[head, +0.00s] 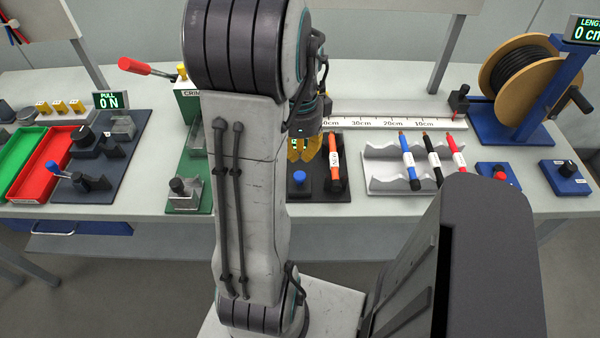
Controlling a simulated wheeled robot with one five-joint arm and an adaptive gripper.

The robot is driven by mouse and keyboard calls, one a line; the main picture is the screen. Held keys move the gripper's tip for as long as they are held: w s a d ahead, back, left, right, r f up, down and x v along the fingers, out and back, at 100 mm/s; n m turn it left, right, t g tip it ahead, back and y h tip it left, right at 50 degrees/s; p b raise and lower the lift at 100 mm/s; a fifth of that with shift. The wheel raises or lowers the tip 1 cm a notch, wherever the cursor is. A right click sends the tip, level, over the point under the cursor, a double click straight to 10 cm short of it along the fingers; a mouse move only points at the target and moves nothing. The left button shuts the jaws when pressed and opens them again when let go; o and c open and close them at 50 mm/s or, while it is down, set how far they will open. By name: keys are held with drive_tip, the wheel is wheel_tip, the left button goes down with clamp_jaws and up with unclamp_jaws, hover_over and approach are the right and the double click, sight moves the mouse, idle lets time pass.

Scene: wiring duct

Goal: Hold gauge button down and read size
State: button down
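A dark plate (317,192) on the bench, just right of my arm, carries a blue button (299,178) and an upright-looking orange cable piece (335,165) with a white label. I cannot tell for sure that this is the gauge, and no size reading shows. My gripper (304,148) has yellow fingertips and hangs over the back of this plate, behind the blue button in the picture. The fingers look apart from the button. Whether they are open or shut is unclear. My arm hides part of the bench to the left.
A white rack (375,186) holds several labelled cables at right. A cable reel (530,75) stands behind a length display (583,30) reading 0 cm. A pull display (107,100) reads 0 N at left, near green (22,150) and red (50,158) trays.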

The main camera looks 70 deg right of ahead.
sight(300, 178)
drive_tip(key=shift+f, duration=3.8)
drive_tip(key=shift+f+b, duration=1.15)
drive_tip(key=shift+b, duration=0.05)
drive_tip(key=shift+r+p, duration=0.5)
wheel_tip(300, 178, up, 13)
drive_tip(key=p, duration=0.2)
drive_tip(key=shift+p, duration=0.3)
drive_tip(key=shift+r, duration=0.1)
